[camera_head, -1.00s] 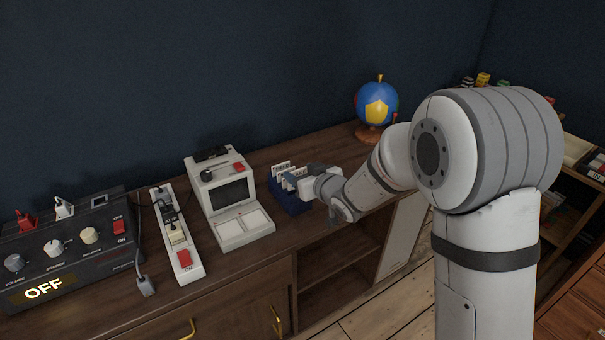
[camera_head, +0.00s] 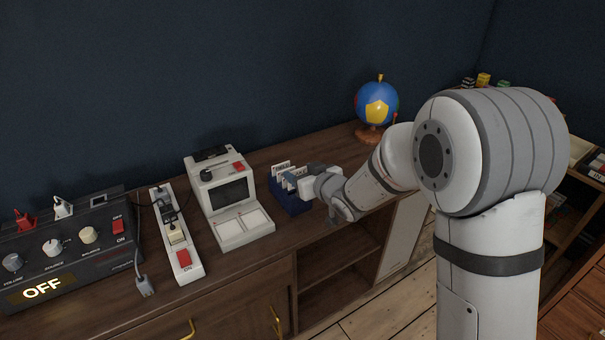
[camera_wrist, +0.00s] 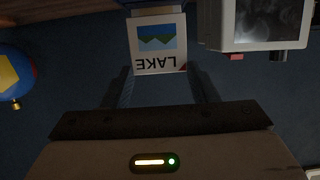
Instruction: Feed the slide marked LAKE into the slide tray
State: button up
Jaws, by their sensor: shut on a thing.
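The slide marked LAKE (camera_wrist: 160,45) has a white frame and a blue and green picture. In the wrist view it sits between the fingers of my gripper (camera_wrist: 157,82), which is shut on it; its lettering is upside down there. The slide tray (camera_head: 291,205) is a dark blue box on the cabinet top, with several white slides (camera_head: 281,167) standing in it. In the head view my gripper (camera_head: 308,182) is at the tray's right side, over its slots. The held slide is hard to tell from the others there, and its lower edge is hidden.
A white slide viewer (camera_head: 240,225) stands left of the tray. A power strip (camera_head: 177,235) with a red switch and a dark control box (camera_head: 75,245) reading OFF lie farther left. A globe (camera_head: 377,104) stands behind, to the right. Dark wall backs the cabinet.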

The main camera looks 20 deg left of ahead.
jog(key=shift+f+b, duration=1.8)
jog(key=shift+f, duration=0.15)
jog(key=o, duration=1)
jog(key=shift+o, duration=0.2)
jog(key=p+v, duration=0.1)
jog(key=v, duration=0.6)
jog(key=shift+s+d, duration=0.25)
jog(key=shift+d, duration=0.05)
jog(key=shift+r, duration=0.2)
